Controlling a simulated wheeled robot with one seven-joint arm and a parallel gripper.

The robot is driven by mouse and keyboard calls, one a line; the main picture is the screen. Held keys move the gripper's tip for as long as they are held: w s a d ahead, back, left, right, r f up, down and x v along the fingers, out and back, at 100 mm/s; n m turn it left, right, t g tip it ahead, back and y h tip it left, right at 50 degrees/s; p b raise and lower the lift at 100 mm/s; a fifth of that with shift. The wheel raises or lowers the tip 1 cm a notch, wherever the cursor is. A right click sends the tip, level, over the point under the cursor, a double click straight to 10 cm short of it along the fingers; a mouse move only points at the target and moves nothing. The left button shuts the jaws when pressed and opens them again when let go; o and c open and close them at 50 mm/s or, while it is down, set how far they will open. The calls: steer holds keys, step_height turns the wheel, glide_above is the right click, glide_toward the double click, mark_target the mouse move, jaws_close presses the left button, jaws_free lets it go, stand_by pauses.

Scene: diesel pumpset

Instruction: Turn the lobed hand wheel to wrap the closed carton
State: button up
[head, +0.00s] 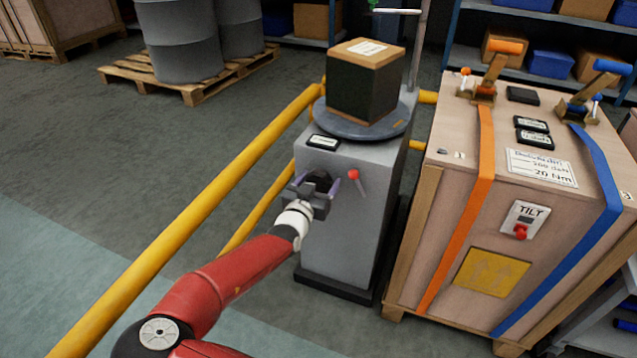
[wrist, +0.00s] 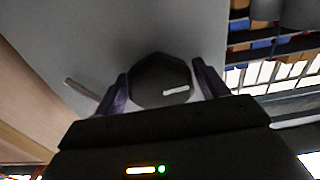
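The carton (head: 367,85), closed on top with a white label, stands on the round grey turntable (head: 385,128) of a grey machine. Its sides look dark between tan top and bottom edges. The dark lobed hand wheel (head: 321,178) is on the machine's front face, partly hidden by my gripper (head: 318,187). In the wrist view the hand wheel (wrist: 160,78) is a dark many-sided shape with a pale mark. It lies between the two purple fingers of my gripper (wrist: 160,82). The fingers are apart, one on each side of the wheel; firm contact does not show.
A red-knobbed lever (head: 353,176) sticks out just right of the wheel. Yellow rails (head: 190,215) run left of and behind the machine. A strapped wooden crate (head: 440,215) stands close on the right. The floor at left is clear up to the drums (head: 180,40) on a pallet.

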steer(key=c, duration=0.6)
steer(key=shift+f+m+b, duration=0.1)
steer(key=shift+m+b, duration=0.3)
steer(key=shift+b, duration=0.05)
steer(key=shift+f+m+b, duration=0.1)
steer(key=shift+m+b, duration=0.9)
steer(key=shift+b, duration=0.15)
steer(key=m+b, duration=0.4)
steer(key=shift+m, duration=0.3)
steer(key=m+b, duration=0.3)
steer(key=b, duration=0.1)
steer(key=shift+a+m+b, duration=0.1)
steer(key=shift+m+b, duration=0.2)
steer(key=shift+m, duration=0.1)
steer(key=shift+r+m+b, duration=0.25)
steer(key=shift+m+b, duration=0.55)
steer(key=shift+b, duration=0.1)
steer(key=shift+r, duration=0.1)
